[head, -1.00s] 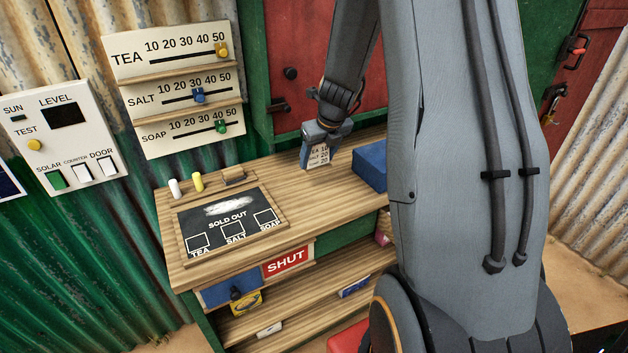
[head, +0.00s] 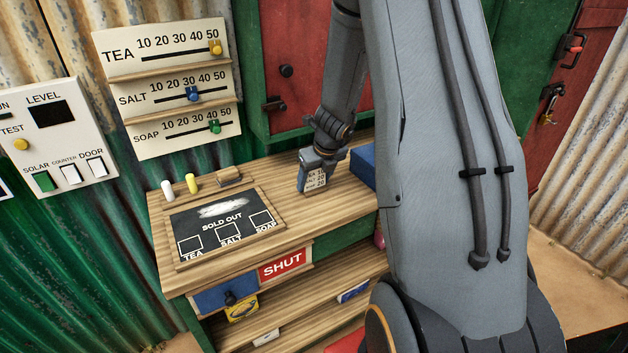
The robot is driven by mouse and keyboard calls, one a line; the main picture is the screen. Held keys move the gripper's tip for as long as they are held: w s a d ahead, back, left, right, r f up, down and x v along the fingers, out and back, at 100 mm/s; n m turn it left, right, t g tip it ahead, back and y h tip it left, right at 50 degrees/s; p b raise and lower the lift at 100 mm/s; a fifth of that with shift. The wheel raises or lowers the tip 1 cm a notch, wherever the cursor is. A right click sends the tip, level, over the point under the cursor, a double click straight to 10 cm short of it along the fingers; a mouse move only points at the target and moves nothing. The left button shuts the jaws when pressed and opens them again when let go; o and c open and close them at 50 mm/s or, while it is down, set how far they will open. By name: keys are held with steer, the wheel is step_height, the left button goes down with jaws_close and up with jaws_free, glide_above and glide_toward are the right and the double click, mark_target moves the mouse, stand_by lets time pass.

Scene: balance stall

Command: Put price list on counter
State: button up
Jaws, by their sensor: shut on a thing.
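The price list (head: 316,180) is a small white card with TEA, SALT and other lines of figures. My gripper (head: 315,168) is shut on it, and the card hangs nearly upright from the jaws. It is over the wooden counter (head: 289,206), to the right of the sold-out board. Its lower edge is at or close to the counter top; I cannot tell whether it touches. The jaws hide part of the card.
A blackboard (head: 228,240) lies on the counter's left, with white (head: 168,190) and yellow (head: 192,183) chalks and an eraser (head: 229,175) behind it. A blue box (head: 364,168) stands close right of my gripper. Red shutters (head: 315,60) rise behind.

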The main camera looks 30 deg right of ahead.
steer(key=o, duration=1.1)
steer(key=p+v, duration=0.3)
steer(key=v, duration=0.8)
steer(key=s+a+r+n+g, duration=0.1)
steer(key=s+a+n, duration=0.4)
steer(key=n, duration=0.7)
steer(key=s+a+r+n, duration=0.1)
steer(key=s+a+n, duration=0.5)
steer(key=n, duration=0.5)
steer(key=s+a+r+n+g, duration=0.1)
steer(key=s+a+n, duration=0.5)
steer(key=n, duration=0.6)
steer(key=shift+s+a+n+g, duration=0.25)
steer(key=shift+s+n+g, duration=0.05)
steer(key=shift+s, duration=0.45)
steer(key=shift+f, duration=0.1)
